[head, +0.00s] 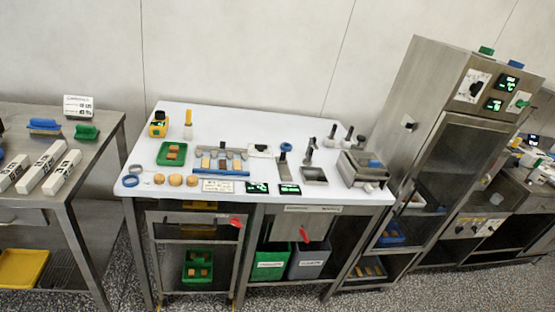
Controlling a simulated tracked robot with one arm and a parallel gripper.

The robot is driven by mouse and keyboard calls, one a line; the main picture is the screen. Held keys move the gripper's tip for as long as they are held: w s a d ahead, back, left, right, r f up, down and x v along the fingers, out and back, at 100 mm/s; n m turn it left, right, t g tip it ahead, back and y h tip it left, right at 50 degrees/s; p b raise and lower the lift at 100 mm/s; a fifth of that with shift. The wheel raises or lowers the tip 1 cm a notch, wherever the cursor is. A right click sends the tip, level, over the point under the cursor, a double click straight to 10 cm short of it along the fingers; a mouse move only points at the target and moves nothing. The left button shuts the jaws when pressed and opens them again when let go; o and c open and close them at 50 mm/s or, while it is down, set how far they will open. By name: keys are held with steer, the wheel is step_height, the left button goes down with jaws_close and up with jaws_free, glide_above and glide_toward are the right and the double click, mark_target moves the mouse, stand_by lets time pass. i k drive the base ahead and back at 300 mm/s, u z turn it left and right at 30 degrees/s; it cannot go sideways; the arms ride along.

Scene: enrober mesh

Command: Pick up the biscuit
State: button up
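Small round tan pieces that look like biscuits (175,180) lie in a row near the front left edge of the white-topped table (310,130). A green tray (163,159) behind them holds small brown square pieces (172,153) that could also be biscuits. More brown and tan pieces (206,161) sit by a metal rack with a blue front bar (220,173). The pieces are too small to tell apart in detail. My gripper is not in view, and nothing held shows.
A steel table with white boxes (62,171) and brushes (44,126) stands at the left. A tall steel cabinet (450,150) stands right of the white table. Metal pans (314,175) and handled tools crowd the table's right side. Green and grey bins (271,263) sit below. Speckled floor shows in front.

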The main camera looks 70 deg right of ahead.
mark_target(237, 164)
steer(key=z, duration=0.6)
steer(key=i, duration=1.15)
steer(key=z, duration=0.9)
steer(key=i, duration=0.3)
steer(key=z, duration=0.05)
steer(key=k, duration=0.9)
steer(key=z, duration=0.15)
steer(key=i, duration=0.9)
steer(key=u, duration=0.05)
